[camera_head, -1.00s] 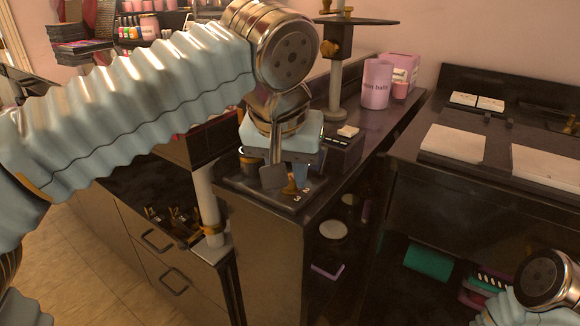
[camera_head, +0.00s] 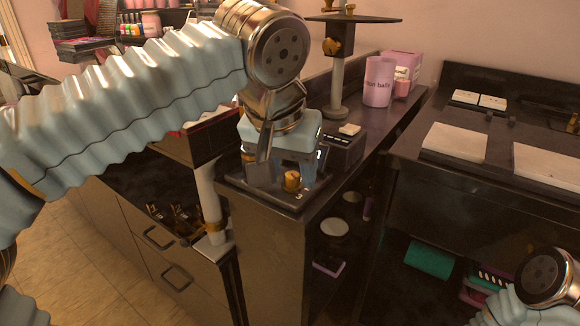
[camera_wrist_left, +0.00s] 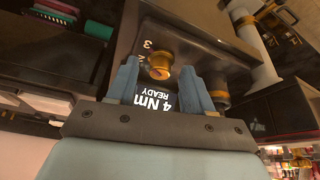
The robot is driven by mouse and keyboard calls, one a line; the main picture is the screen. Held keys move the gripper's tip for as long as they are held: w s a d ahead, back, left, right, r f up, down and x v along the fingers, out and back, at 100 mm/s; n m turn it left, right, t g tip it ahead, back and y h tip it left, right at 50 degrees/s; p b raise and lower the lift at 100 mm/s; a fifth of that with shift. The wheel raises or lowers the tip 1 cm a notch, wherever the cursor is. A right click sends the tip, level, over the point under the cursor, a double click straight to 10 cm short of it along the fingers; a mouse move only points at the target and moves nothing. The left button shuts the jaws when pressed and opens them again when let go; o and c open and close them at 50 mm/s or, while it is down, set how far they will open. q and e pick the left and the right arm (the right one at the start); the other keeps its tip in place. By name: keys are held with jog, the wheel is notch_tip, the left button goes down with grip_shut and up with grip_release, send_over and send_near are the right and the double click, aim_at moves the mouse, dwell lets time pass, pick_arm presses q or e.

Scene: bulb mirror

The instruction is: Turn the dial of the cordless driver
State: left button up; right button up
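The dial is a small brass knob (camera_head: 291,181) on a dark panel (camera_head: 243,182) at the near end of the counter. In the left wrist view the dial (camera_wrist_left: 160,65) shows between my fingertips, with a gap on each side. White numerals, including a 3, are marked beside it. A display (camera_wrist_left: 155,103) reading "4 Nm READY" is partly hidden between the fingers. My left gripper (camera_head: 284,170) is open and points down at the panel; it also shows in the left wrist view (camera_wrist_left: 159,75). Whether the fingertips reach knob depth is unclear. My right gripper's fingers are out of view.
A second brass cylinder (camera_wrist_left: 216,90) stands just outside the right-hand finger in the wrist view. A small dark box (camera_head: 343,151) is close to the gripper's right. A stand (camera_head: 337,90) and pink cup (camera_head: 379,82) are farther back on the counter.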

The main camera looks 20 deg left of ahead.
pick_arm(q)
jog(key=shift+r, duration=0.1)
jog(key=p+v, duration=0.3)
jog(key=v, duration=1)
jog(key=shift+s+r, duration=0.2)
jog(key=shift+r, duration=0.1)
